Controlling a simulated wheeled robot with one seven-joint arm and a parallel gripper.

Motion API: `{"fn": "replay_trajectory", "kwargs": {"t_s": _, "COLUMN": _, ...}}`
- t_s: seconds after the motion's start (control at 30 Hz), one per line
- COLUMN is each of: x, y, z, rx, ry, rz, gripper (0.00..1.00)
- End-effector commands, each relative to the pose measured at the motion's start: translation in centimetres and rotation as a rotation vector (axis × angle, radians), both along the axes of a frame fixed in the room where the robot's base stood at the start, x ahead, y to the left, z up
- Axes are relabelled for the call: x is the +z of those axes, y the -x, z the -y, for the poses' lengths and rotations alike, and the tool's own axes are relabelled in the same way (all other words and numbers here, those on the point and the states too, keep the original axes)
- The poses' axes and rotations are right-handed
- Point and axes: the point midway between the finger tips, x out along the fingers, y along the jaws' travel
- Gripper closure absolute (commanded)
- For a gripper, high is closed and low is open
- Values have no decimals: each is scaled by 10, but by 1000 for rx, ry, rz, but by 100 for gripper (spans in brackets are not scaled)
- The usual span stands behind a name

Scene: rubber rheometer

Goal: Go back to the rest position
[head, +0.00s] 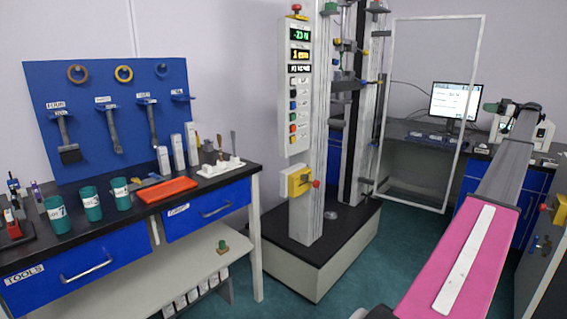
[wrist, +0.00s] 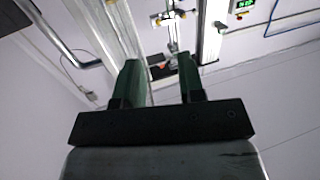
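My gripper (wrist: 158,62) shows in the wrist view as two dark green fingers on a black block. The fingers stand apart with a clear gap. Nothing is held between them. In the head view my arm, with a pink link, stretches away at the right, and its far end is too small to show the finger gap. The tall testing machine (head: 300,170) stands left of my arm on a dark base. Its frame, a lit green display and pale walls also show in the wrist view, apart from the fingers.
A workbench (head: 120,236) at the left holds green cups (head: 92,205), a red tray (head: 167,190) and tools. An open clear door with a white frame (head: 473,100) stands beside the machine. A monitor (head: 455,101) is on the back desk. Green floor (head: 385,250) is clear between machine and arm.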

Motion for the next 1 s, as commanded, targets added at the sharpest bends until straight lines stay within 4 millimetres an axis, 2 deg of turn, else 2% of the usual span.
{"fn": "replay_trajectory", "kwargs": {"t_s": 0.27, "x": -19, "y": -10, "z": -27, "rx": 1, "ry": -5, "rz": -53, "gripper": 64}}
{"fn": "replay_trajectory", "kwargs": {"t_s": 0.43, "x": -39, "y": -20, "z": -52, "rx": -1, "ry": -8, "rz": -108, "gripper": 64}}
{"fn": "replay_trajectory", "kwargs": {"t_s": 0.63, "x": -73, "y": -35, "z": -100, "rx": -2, "ry": -11, "rz": -204, "gripper": 64}}
{"fn": "replay_trajectory", "kwargs": {"t_s": 0.77, "x": -106, "y": -46, "z": -145, "rx": -5, "ry": -12, "rz": -294, "gripper": 64}}
{"fn": "replay_trajectory", "kwargs": {"t_s": 0.87, "x": -139, "y": -54, "z": -194, "rx": -11, "ry": -8, "rz": -388, "gripper": 64}}
{"fn": "replay_trajectory", "kwargs": {"t_s": 1.0, "x": -191, "y": -63, "z": -270, "rx": -26, "ry": 6, "rz": -540, "gripper": 64}}
